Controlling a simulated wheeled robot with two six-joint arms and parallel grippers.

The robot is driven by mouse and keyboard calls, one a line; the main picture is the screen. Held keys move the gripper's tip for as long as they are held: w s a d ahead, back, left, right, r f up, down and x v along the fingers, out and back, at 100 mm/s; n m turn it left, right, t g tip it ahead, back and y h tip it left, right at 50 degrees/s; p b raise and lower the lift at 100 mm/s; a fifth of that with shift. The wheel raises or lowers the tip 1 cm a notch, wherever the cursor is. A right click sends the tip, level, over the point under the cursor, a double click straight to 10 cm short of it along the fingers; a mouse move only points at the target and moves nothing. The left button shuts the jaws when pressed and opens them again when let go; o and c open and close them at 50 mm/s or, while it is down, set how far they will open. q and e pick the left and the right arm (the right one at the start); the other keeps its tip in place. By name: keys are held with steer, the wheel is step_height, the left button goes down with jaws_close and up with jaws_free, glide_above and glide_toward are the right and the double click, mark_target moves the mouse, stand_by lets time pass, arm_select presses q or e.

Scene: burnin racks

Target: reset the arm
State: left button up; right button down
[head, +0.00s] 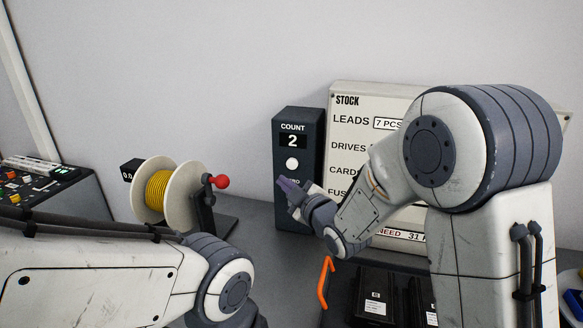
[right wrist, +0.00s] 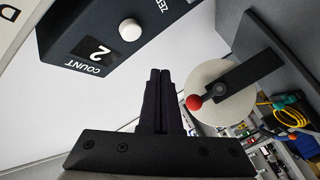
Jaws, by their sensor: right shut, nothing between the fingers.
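My right arm reaches in from the right in the head view. Its gripper (head: 288,186) is in front of the lower part of the dark counter box (head: 298,122), covering some of its lettering. In the right wrist view the two black fingers (right wrist: 159,75) are together with nothing between them. The counter box there (right wrist: 100,30) appears above and left of the fingertips, with a visible gap in the picture. Its display reads 2, and its white button (head: 292,163) is uncovered. My left arm crosses the lower left of the head view; its gripper is out of frame.
A yellow cable spool (head: 158,190) with a red-knobbed crank (head: 221,182) stands left of the box. The stock board (head: 345,130) is behind my right arm. Black drive units (head: 376,298) and an orange handle (head: 325,282) are in front. A control panel (head: 40,185) is far left.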

stand_by(0.4)
steer(key=s+a+f+m+g+h, duration=0.1)
steer(key=s+f+m+g+h, duration=0.2)
steer(key=s, duration=0.6)
steer(key=s+f+m+g+h, duration=0.1)
steer(key=s+f+m+g, duration=0.1)
steer(key=s+f+g, duration=0.45)
steer(key=s+d+m+g+h, duration=0.1)
steer(key=s+d+g, duration=0.1)
steer(key=s, duration=0.9)
steer(key=s+d+m+g+h, duration=0.2)
steer(key=s+d+g, duration=0.1)
steer(key=s, duration=0.8)
steer(key=shift+g, duration=0.35)
steer(key=shift+d+r, duration=0.1)
